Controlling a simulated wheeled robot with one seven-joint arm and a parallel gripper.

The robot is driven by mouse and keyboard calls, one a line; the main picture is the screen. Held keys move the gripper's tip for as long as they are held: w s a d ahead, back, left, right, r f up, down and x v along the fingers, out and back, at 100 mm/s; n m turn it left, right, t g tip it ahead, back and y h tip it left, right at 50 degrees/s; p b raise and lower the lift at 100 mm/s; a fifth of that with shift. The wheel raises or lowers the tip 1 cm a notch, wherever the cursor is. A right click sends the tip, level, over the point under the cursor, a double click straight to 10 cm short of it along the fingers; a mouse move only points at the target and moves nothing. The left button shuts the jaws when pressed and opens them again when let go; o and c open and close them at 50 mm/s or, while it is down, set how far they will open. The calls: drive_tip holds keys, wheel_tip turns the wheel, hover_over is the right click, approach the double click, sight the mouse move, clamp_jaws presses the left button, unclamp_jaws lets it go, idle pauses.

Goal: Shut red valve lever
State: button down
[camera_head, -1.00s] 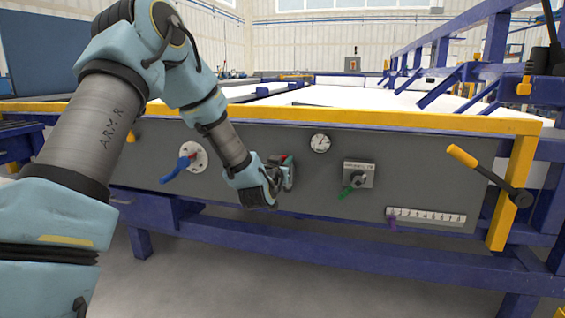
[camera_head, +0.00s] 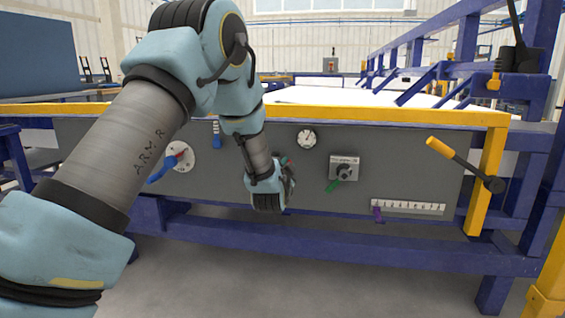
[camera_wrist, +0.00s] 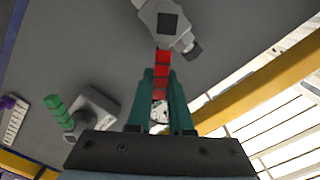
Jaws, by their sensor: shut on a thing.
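The red valve lever (camera_wrist: 161,65) extends from a grey valve body (camera_wrist: 165,22) at the top of the wrist view. My gripper (camera_wrist: 161,76) has its two teal fingers on either side of the red lever, closed on it. In the head view my gripper (camera_head: 288,175) is at the grey panel, left of and below the round gauge. There the wrist hides most of the valve, and only a little red shows beside the fingers.
The grey panel (camera_head: 420,175) also carries a blue lever (camera_head: 160,170) at left, the gauge (camera_head: 307,139), a green-handled switch (camera_head: 343,170) and a scale with a purple slider (camera_head: 407,206) at right. A yellow-handled lever (camera_head: 455,157) sticks out at far right. A yellow rail (camera_head: 380,113) runs above.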

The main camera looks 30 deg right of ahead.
drive_tip(key=shift+s+d+f+m+p, duration=0.2)
drive_tip(key=shift+f+m, duration=0.5)
drive_tip(key=shift+m, duration=0.65)
drive_tip(key=shift+s+d+f+m+p, duration=0.15)
drive_tip(key=shift+f+m, duration=0.5)
drive_tip(key=shift+m, duration=0.75)
drive_tip(key=shift+s+d+f+m+p, duration=0.2)
drive_tip(key=shift+f+m, duration=0.5)
drive_tip(key=shift+m, duration=0.65)
drive_tip(key=shift+f, duration=0.1)
drive_tip(key=c, duration=0.8)
unclamp_jaws()
drive_tip(key=p+v, duration=0.2)
drive_tip(key=v, duration=0.8)
drive_tip(key=shift+s+a, duration=0.3)
